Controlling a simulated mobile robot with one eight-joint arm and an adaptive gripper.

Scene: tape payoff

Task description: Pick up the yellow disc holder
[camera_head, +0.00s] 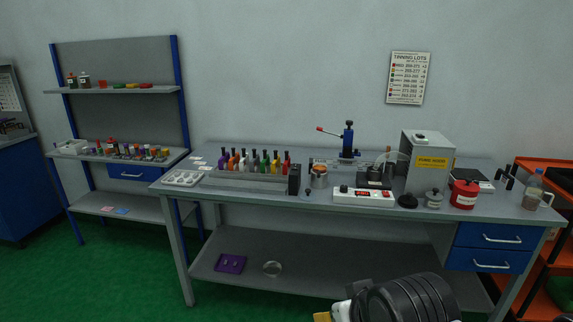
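Small flat coloured pieces lie on the upper shelf of the blue-posted rack at the left. One is a small yellow piece (132,85), between a green piece (119,85) and a red piece (146,85). It is too small to tell for sure whether it is the yellow disc holder. My black ribbed arm shows at the bottom, far from the rack. A small yellowish tip (322,316) beside it is cut off by the frame edge, and I cannot tell what it is. My gripper's fingers are not in view.
Green floor is clear at front left.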

